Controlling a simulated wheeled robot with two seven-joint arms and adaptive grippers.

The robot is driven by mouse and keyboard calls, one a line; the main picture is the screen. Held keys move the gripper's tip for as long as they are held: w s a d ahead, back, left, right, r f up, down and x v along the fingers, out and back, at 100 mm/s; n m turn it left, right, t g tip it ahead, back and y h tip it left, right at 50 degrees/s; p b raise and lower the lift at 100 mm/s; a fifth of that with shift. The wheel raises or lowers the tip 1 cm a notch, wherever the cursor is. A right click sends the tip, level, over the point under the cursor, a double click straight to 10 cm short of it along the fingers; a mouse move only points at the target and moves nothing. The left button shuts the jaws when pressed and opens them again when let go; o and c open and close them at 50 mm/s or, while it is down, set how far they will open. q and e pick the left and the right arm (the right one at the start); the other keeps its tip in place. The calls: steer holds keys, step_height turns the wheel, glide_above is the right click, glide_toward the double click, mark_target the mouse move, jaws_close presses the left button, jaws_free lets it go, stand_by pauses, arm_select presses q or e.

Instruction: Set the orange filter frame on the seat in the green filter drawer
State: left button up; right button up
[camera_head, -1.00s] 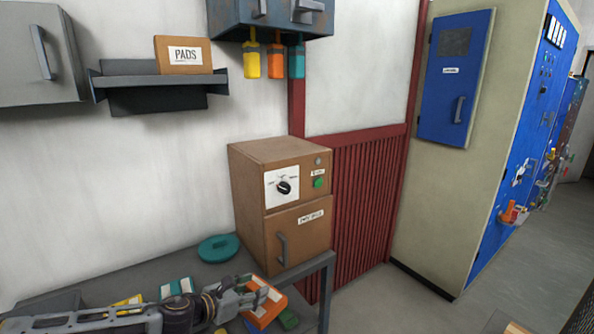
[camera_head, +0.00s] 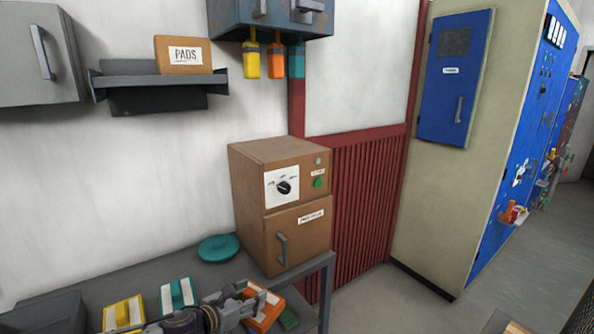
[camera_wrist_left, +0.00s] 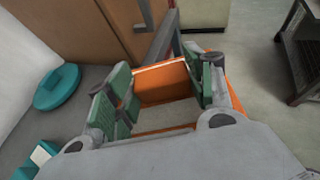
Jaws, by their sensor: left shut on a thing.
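My left gripper (camera_head: 250,302) is shut on the orange filter frame (camera_head: 265,312) at the right end of the grey bench. In the left wrist view the orange frame (camera_wrist_left: 160,84) lies between the green-padded fingers of the gripper (camera_wrist_left: 163,92), one on each side. The gripper hides part of the frame, and I cannot tell whether it rests on the bench or is just above it. A small green piece (camera_head: 289,319) shows beside the frame; I cannot tell what it is. I cannot make out the green filter drawer or its seat. My right gripper is not in view.
A yellow frame (camera_head: 123,313) and a teal frame (camera_head: 178,294) lie left of the gripper. A teal disc (camera_head: 218,248) lies behind, near a brown oven (camera_head: 298,240) with its door shut. A dark tray (camera_head: 45,314) is at lower left. Tags hang under the wall cabinet.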

arm_select(q)
steer(key=shift+s+a+f, duration=0.1)
steer(key=shift+s+f, duration=0.1)
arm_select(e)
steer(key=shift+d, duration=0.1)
arm_select(q)
steer(key=shift+s+a+f+n+t+y, duration=0.35)
steer(key=shift+n+y, duration=0.15)
steer(key=shift+y, duration=0.1)
steer(key=shift+s+a+f+n+t+y, duration=0.25)
steer(key=shift+s+a+f+n+y, duration=0.15)
steer(key=shift+a+f+n+y, duration=0.1)
steer(key=shift+s+a+f, duration=0.2)
steer(key=shift+f, duration=0.05)
steer(key=shift+s+a+f+n+y, duration=0.2)
steer(key=shift+n+y, duration=0.1)
steer(key=shift+n, duration=0.1)
steer(key=s+a+f+n+t+y, duration=0.1)
steer(key=s+a+f+n+y, duration=0.2)
steer(key=s+a+f+y, duration=0.1)
steer(key=shift+s+a+f, duration=0.8)
steer(key=shift+s+a, duration=0.1)
steer(key=shift+s, duration=0.15)
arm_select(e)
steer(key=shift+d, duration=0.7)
